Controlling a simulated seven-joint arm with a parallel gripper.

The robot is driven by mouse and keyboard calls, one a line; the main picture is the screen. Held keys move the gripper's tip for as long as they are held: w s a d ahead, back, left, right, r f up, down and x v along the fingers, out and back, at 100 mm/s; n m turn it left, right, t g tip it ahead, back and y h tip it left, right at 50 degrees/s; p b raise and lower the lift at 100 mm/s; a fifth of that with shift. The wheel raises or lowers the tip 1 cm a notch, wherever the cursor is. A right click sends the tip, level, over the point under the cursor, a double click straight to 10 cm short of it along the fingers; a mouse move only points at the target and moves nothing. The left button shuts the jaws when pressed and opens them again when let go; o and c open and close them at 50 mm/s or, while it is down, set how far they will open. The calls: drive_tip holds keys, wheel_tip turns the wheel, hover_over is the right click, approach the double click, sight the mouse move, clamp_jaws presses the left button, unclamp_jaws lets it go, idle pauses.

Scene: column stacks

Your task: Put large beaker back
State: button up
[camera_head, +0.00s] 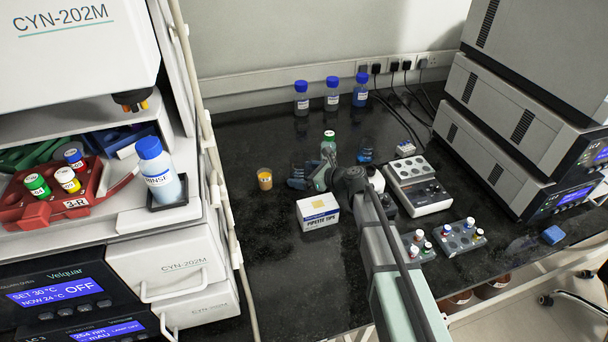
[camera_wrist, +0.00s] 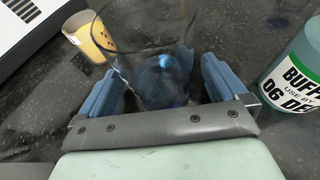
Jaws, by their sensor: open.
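My gripper (camera_head: 299,178) is low over the dark bench, with its blue fingers open. In the wrist view, a clear glass beaker (camera_wrist: 140,45) stands between the two fingers (camera_wrist: 150,88). The blue in its lower part may be liquid or the fingers seen through glass; I cannot tell. Whether either finger touches the glass is unclear. In the head view the beaker is hard to make out against the bench and gripper.
Blue-capped bottles (camera_head: 331,95) line the back. Bench front-left is clear.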

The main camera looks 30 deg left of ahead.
sight(308, 173)
drive_tip(key=shift+d+r, duration=0.1)
drive_tip(key=shift+r, duration=0.1)
drive_tip(key=v, duration=0.5)
drive_tip(key=shift+d+r, duration=0.1)
drive_tip(key=shift+r, duration=0.15)
wheel_tip(308, 173, up, 6)
drive_tip(key=shift+a+r, duration=0.2)
drive_tip(key=shift+r, duration=0.05)
